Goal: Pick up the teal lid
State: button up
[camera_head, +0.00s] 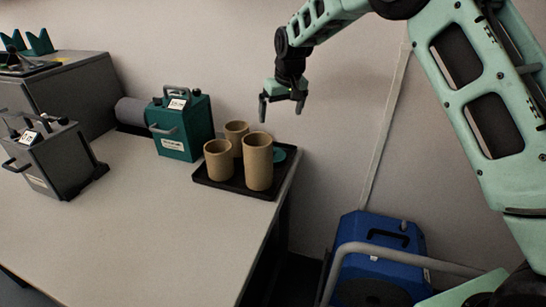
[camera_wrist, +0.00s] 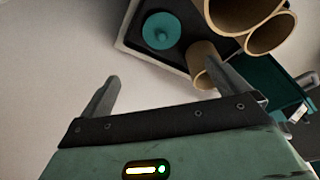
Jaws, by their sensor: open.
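The teal lid (camera_wrist: 161,30) is a round disc with a small knob in its middle. It lies on the black tray (camera_wrist: 131,43) beside the tan cylinders. In the head view the lid (camera_head: 280,156) shows only in part, behind the tallest tan cylinder (camera_head: 258,163). My gripper (camera_head: 281,108) is open and empty, in the air above the tray's back edge. In the wrist view its two fingers (camera_wrist: 164,84) are spread, and the lid is apart from them, farther up the picture.
Two more tan cylinders (camera_head: 218,160) (camera_head: 236,138) stand on the tray, close to the lid. A teal box with a handle (camera_head: 183,127) is left of the tray. A grey box (camera_head: 50,158) stands farther left. The table's front is clear. A blue machine (camera_head: 376,250) is beside the table.

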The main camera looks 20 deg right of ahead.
jog(key=p, duration=0.1)
send_over(276, 156)
notch_tip(276, 156, down, 10)
jog(key=shift+f, duration=0.15)
jog(key=shift+s+p+x, duration=0.2)
jog(key=shift+p+x, duration=0.2)
jog(key=shift+x, duration=1.05)
jog(key=shift+s+p+x, duration=0.15)
jog(key=shift+p+x, duration=0.25)
jog(key=shift+x, duration=1.05)
jog(key=shift+a, duration=0.15)
jog(key=c, duration=0.9)
